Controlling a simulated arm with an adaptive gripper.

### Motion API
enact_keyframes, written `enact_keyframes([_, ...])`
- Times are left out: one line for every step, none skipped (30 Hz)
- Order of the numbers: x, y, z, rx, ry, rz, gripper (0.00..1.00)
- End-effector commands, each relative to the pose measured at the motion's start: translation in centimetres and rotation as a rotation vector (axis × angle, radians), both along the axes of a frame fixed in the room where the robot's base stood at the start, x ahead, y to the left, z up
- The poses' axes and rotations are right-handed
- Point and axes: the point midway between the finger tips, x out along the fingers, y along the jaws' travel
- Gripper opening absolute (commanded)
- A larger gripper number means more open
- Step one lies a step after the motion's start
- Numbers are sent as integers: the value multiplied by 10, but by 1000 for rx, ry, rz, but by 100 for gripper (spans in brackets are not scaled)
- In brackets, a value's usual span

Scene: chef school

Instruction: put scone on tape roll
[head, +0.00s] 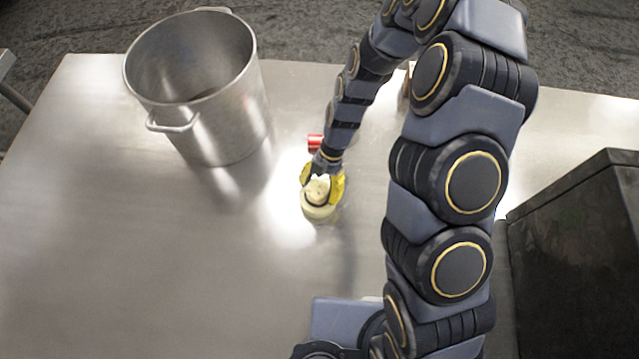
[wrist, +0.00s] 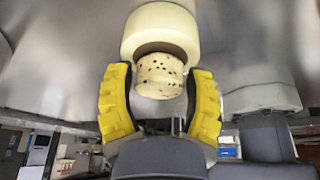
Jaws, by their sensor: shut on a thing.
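The scone (head: 317,187) is pale cream; in the wrist view the scone (wrist: 160,75) shows dark specks. My gripper (head: 322,184) has its yellow fingers shut on the scone's sides; the gripper (wrist: 160,85) also shows in the wrist view. The cream tape roll (head: 318,213) is on the metal table, right at the scone. In the wrist view the tape roll (wrist: 160,22) is a thick ring just beyond the scone, which overlaps its opening. I cannot tell whether the scone touches the roll.
A large steel pot (head: 190,110) stands at the back left. A small red item (head: 314,142) lies just behind my gripper. A brown item (head: 406,84) is partly hidden behind my arm. A black box (head: 580,250) is at the right. The table's left front is clear.

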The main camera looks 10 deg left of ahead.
Motion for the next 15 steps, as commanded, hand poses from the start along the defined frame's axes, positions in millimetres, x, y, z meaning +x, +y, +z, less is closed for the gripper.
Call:
enact_keyframes([0, 0, -3, 0, 0, -1, 24])
enact_keyframes([0, 0, -3, 0, -1, 0, 24])
enact_keyframes([0, 0, -3, 0, -1, 0, 24])
enact_keyframes([1, 0, -3, 1, -3, -1, 24])
enact_keyframes([0, 0, -2, 1, -2, -1, 24])
enact_keyframes([1, 0, -2, 1, -3, -1, 24])
enact_keyframes([1, 0, -2, 1, -3, -1, 24])
enact_keyframes([0, 0, -3, 1, -2, -1, 24])
enact_keyframes([0, 0, -4, 1, -2, -1, 24])
enact_keyframes([0, 0, -5, 1, -2, -1, 24])
enact_keyframes([1, 0, -5, 1, -2, -1, 61])
enact_keyframes([1, 0, -5, 1, -3, -1, 78])
enact_keyframes([1, 0, -5, 1, -3, -1, 87])
enact_keyframes([1, 0, -5, 1, -3, -1, 87])
enact_keyframes([1, 0, -5, 1, -3, -1, 87])
